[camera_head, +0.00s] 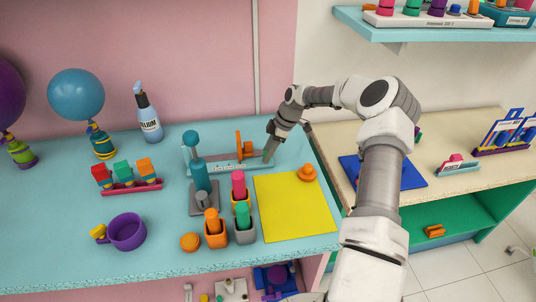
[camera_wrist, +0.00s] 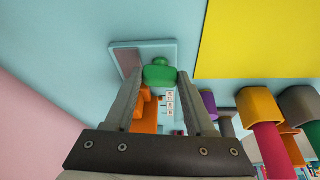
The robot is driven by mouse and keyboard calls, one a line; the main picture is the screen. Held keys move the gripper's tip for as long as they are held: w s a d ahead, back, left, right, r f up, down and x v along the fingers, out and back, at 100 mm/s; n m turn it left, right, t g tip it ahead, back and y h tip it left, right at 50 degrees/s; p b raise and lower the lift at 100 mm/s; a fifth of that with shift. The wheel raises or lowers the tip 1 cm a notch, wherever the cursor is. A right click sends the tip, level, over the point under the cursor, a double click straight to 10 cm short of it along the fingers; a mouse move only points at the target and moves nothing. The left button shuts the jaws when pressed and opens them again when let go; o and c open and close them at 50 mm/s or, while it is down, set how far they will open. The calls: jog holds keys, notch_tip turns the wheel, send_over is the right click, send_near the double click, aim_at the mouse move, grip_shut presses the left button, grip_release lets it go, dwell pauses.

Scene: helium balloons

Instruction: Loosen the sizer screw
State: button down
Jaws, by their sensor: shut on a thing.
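The balloon sizer (camera_head: 226,168) is a light teal frame with white number labels and an upright orange plate (camera_head: 239,146), lying on the blue table. In the wrist view its end plate (camera_wrist: 172,48) and an orange part (camera_wrist: 147,113) show. A green screw knob (camera_wrist: 159,72) sits at the sizer's right end. My gripper (camera_head: 268,154) is shut on this knob, and its fingertips (camera_wrist: 158,78) flank it in the wrist view. My fingers hide most of the knob in the head view.
A yellow mat (camera_head: 292,208) with an orange weight (camera_head: 307,173) lies right of the sizer. A teal pump (camera_head: 200,177) and several cups with coloured sticks stand in front. A helium bottle (camera_head: 147,115) and a blue balloon (camera_head: 76,95) stand at left.

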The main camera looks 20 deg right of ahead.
jog(key=shift+n, duration=0.4)
jog(key=shift+c, duration=1.2)
grip_release()
jog(key=shift+d+r, duration=0.1)
jog(key=b+v, duration=0.1)
jog(key=v, duration=1.6)
jog(key=shift+w, duration=0.15)
jog(key=shift+r, duration=0.1)
